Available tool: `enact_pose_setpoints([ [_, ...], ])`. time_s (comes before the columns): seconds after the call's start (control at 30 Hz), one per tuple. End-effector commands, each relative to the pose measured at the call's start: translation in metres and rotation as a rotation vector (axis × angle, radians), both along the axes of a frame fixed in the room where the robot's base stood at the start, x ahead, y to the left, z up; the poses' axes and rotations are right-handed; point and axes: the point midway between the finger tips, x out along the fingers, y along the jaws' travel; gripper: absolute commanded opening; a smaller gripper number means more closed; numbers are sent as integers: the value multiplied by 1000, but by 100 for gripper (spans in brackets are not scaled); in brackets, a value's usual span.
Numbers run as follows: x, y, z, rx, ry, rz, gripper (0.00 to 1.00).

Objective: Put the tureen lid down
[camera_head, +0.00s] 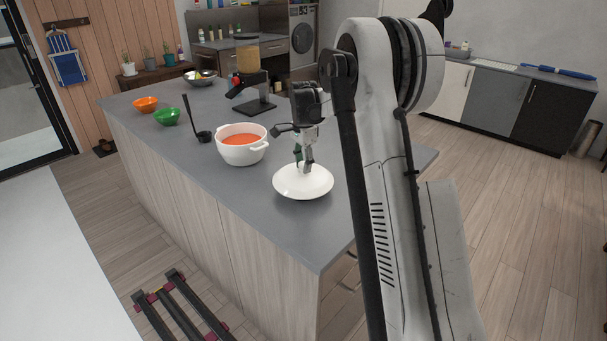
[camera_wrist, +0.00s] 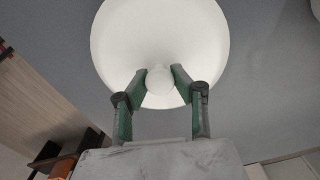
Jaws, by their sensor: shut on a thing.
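The white, round tureen lid (camera_head: 304,184) is at the near end of the grey counter, to the right of the tureen. My gripper (camera_head: 305,168) is above it, shut on its knob. In the wrist view the fingers of my gripper (camera_wrist: 160,78) pinch the round knob from both sides, and the lid (camera_wrist: 160,30) fills the upper middle. I cannot tell whether the lid's rim touches the counter or hangs just above it. The white tureen (camera_head: 242,153) stands uncovered on the counter with orange soup (camera_head: 241,141) inside.
A black ladle (camera_head: 203,135) stands left of the tureen. A black appliance (camera_head: 250,92) stands behind the tureen. Bare counter (camera_head: 262,222) lies in front of the lid, up to the front edge.

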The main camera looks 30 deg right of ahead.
Motion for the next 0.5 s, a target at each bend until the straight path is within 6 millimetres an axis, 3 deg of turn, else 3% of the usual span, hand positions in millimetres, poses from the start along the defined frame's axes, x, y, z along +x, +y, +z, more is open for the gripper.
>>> enact_pose_setpoints([
  [0.3,0,0,-35,0,0,0,0],
  [0.5,0,0,-39,0,0,0,0],
])
